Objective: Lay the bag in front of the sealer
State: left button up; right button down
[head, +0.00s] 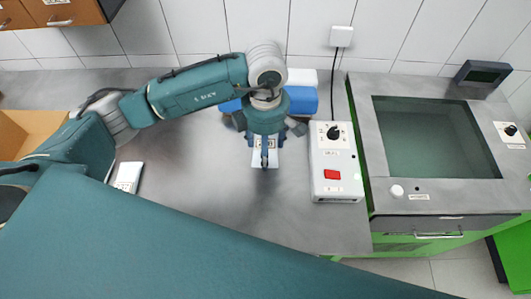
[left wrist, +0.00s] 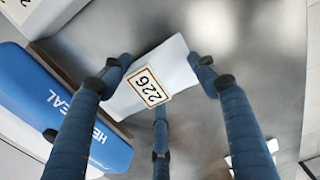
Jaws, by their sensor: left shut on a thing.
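My left gripper (head: 265,158) is over the middle of the steel bench, pointing down. Its three blue fingers, seen in the left wrist view (left wrist: 160,80), are shut on a small white bag (left wrist: 172,55) with a label reading 226. In the head view the bag (head: 258,162) shows below the fingers; I cannot tell whether it touches the bench. The blue and white sealer (head: 302,100) stands just behind the gripper, partly hidden by the arm. Its blue side (left wrist: 60,105) fills the left of the wrist view. My right gripper is not in view.
A white control box (head: 336,180) with a black knob and red switch stands right of the bag. A sink-like basin unit (head: 437,138) is farther right. A white item (head: 129,176) and a cardboard box (head: 30,125) are at left. Bench in front of the gripper is clear.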

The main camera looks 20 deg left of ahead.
pick_arm(q)
notch_tip(320, 180, down, 5)
jog(key=shift+r+p, duration=0.1)
jog(key=shift+p, duration=0.45)
jog(key=shift+f, duration=0.2)
jog(key=shift+f, duration=0.2)
jog(key=o, duration=1.3)
jog(key=shift+r, duration=0.1)
